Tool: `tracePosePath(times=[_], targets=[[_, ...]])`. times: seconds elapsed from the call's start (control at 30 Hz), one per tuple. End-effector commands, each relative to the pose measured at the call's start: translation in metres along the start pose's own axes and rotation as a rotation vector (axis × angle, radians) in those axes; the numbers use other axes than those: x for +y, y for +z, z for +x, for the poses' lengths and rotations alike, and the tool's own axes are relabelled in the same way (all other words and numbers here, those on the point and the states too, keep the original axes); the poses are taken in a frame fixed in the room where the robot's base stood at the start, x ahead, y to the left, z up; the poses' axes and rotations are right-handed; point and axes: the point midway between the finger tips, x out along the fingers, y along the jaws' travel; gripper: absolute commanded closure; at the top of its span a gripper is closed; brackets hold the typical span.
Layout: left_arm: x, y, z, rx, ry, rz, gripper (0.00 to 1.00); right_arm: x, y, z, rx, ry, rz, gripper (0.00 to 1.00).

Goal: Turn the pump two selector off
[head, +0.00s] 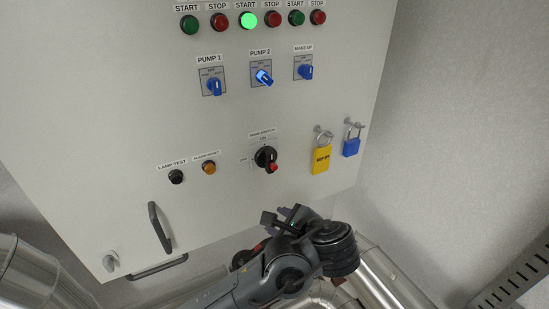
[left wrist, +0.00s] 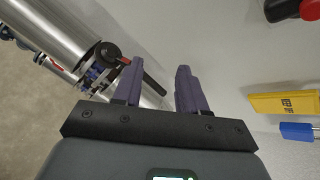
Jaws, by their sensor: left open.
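The pump two selector (head: 264,77) is a blue knob on a grey plate under the PUMP 2 label on the cabinet front (head: 130,90) in the head view. Its handle looks lit and is tilted, unlike the more upright knobs beside it. The left gripper (head: 285,214) is low in front of the panel, well below the selector and apart from it. In the left wrist view its two dark fingers (left wrist: 157,88) are spread with nothing between them. The selector is not in the left wrist view. The right gripper is not in view.
Near the selector are the blue PUMP 1 knob (head: 214,87), the MAKE UP knob (head: 305,71) and a lit green START button (head: 248,20). Metal pipes (head: 390,282) run underneath.

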Motion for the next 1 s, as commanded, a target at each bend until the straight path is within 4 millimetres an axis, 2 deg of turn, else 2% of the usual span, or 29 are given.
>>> tracePosePath(times=[0.03,0.2,0.3,0.4,0.53,0.63,0.73,1.0], targets=[[-0.024,0.022,-0.014,-0.06,-0.052,-0.009,0.58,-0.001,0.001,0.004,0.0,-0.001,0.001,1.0],[-0.083,0.086,-0.067,-0.22,-0.195,-0.044,0.58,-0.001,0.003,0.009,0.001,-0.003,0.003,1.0],[-0.108,0.119,-0.104,-0.294,-0.275,-0.072,0.58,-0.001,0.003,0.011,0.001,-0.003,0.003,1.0],[-0.125,0.147,-0.138,-0.349,-0.338,-0.102,0.58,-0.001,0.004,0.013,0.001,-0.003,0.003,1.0],[-0.137,0.173,-0.168,-0.391,-0.39,-0.134,0.58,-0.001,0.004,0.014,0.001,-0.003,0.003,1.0],[-0.142,0.184,-0.179,-0.408,-0.409,-0.147,0.58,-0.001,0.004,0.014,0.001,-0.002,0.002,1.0],[-0.146,0.191,-0.179,-0.414,-0.415,-0.152,0.58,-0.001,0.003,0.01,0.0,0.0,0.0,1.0],[-0.161,0.209,-0.149,-0.414,-0.413,-0.153,0.58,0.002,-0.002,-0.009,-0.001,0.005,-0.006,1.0]])
